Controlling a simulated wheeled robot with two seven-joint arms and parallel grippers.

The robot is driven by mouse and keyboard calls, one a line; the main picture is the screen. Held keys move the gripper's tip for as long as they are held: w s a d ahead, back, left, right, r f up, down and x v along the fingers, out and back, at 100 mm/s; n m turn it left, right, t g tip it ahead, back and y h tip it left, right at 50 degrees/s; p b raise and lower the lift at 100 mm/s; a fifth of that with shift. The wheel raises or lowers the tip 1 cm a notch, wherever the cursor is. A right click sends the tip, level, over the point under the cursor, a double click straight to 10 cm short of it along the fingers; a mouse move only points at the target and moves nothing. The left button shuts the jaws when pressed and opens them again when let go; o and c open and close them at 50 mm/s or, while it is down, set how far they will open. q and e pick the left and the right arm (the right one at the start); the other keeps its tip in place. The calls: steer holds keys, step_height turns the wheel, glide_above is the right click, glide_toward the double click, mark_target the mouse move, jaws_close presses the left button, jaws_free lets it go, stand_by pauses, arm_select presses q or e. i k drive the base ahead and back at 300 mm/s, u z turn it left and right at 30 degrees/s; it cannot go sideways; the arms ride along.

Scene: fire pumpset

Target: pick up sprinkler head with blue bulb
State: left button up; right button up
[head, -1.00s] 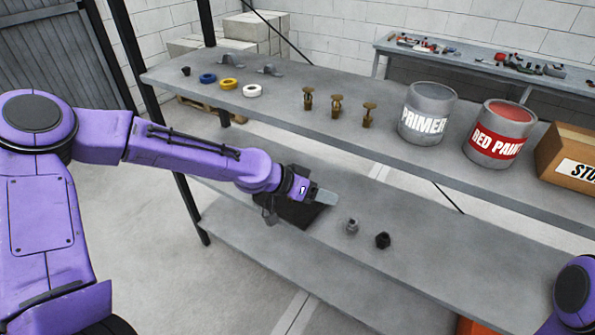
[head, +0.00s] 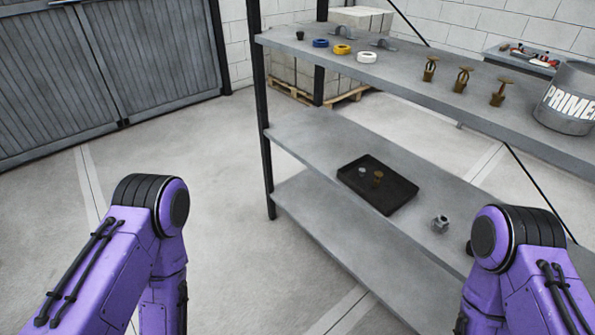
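Three brass sprinkler heads stand in a row on the upper shelf in the head view: a left one (head: 430,69), a middle one (head: 463,79) and a right one (head: 498,92). Their bulb colours are too small to tell. A dark tray (head: 400,205) on the middle shelf holds a small grey piece (head: 362,173) and a small brownish piece (head: 378,178), which I cannot identify for certain. My two purple arms show at the lower left and lower right, away from the upper shelf. Neither gripper is in view.
The upper shelf (head: 400,75) also bears blue (head: 320,43), yellow (head: 342,49) and white (head: 367,57) tape rolls and a primer can (head: 568,98). A grey fitting (head: 440,223) lies beside the tray. A black shelf post (head: 262,120) stands at the left. The floor left of it is clear.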

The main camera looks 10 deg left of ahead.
mark_target(377, 181)
steer(key=u, duration=1.15)
steer(key=i, duration=2.45)
steer(key=z, duration=3.7)
